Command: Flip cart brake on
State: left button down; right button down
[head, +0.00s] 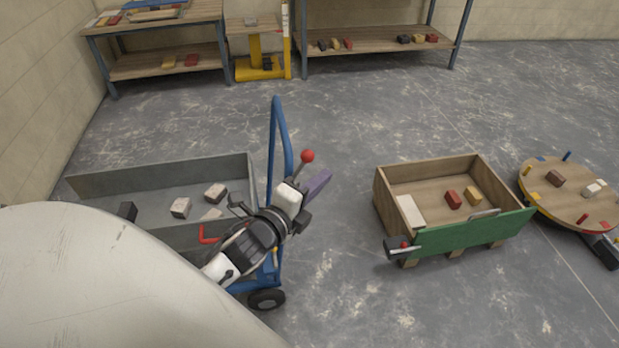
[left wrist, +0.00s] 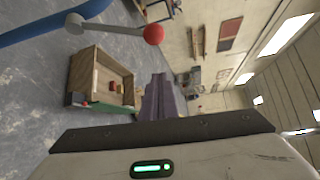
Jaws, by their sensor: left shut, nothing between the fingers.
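The cart has a blue tubular handle (head: 274,150), which also shows in the left wrist view (left wrist: 45,28), and a black wheel (head: 267,299). A lever with a red ball knob (head: 307,156) stands beside the handle; the same knob (left wrist: 153,34) and its grey arm show in the left wrist view. A red bent lever (head: 207,236) is lower on the left; I cannot tell which is the brake. My left gripper (head: 320,181), with purple fingers, is shut and empty, just below and right of the ball knob, apart from it. My right gripper is not in view.
A grey tub (head: 160,178) with several pale blocks is left of the handle. A wooden crate with a green front (head: 470,236) is on the right, beside a round wooden table (head: 560,178). Shelves line the back wall. The floor between handle and crate is clear.

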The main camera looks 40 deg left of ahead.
aim_at(298, 169)
pick_arm(q)
jog(key=shift+w+a+p, duration=0.25)
jog(key=shift+w+a, duration=0.4)
jog(key=shift+a, duration=0.35)
jog(key=shift+w+a+p, duration=0.2)
jog(key=shift+w+a, duration=0.4)
jog(key=shift+a, duration=0.35)
